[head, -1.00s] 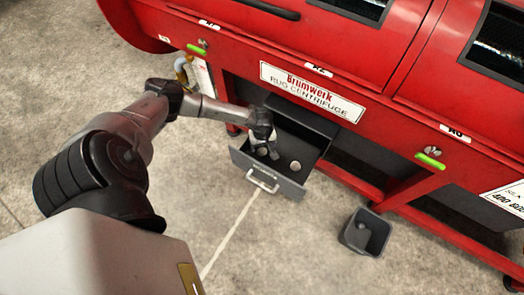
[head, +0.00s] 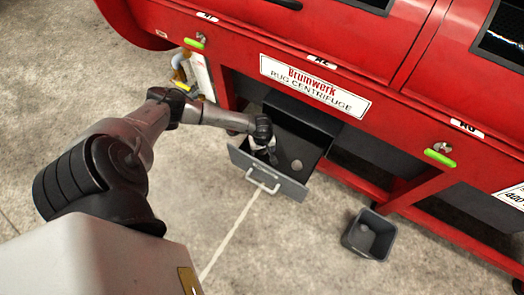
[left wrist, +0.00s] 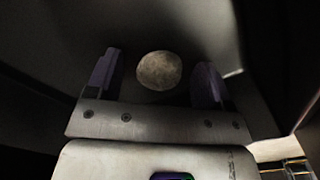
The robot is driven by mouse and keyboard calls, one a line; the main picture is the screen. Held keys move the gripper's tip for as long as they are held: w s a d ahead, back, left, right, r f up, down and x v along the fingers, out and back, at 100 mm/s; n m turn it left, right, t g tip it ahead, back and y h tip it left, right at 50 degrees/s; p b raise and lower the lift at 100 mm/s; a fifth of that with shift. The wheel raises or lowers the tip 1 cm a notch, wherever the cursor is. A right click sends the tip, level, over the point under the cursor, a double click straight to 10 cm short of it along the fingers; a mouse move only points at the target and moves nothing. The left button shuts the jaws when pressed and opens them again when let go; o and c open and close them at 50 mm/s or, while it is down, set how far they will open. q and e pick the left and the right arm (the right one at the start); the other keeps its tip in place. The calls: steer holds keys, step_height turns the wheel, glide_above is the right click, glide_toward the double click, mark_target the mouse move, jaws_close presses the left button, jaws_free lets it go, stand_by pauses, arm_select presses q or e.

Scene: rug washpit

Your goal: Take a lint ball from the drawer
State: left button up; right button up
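The grey drawer (head: 290,187) under the red centrifuge stands open. A pale round lint ball (head: 297,165) lies on its floor. My left gripper (head: 268,153) is down inside the drawer, to the left of that ball. In the left wrist view my left gripper (left wrist: 157,78) is open, and a lint ball (left wrist: 159,70) sits between its fingertips with a gap on each side. I cannot tell for sure whether this is the same ball as in the head view. My right gripper is out of view.
A small grey bin (head: 350,240) stands on the concrete floor right of the drawer, with a greyish round thing inside. The red centrifuge (head: 365,60) overhangs the drawer's back. The drawer's white handle (head: 262,180) faces the clear floor in front.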

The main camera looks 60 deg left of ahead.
arm_select(q)
steer(key=c, duration=0.9)
steer(key=shift+c, duration=0.2)
steer(key=shift+r, duration=0.1)
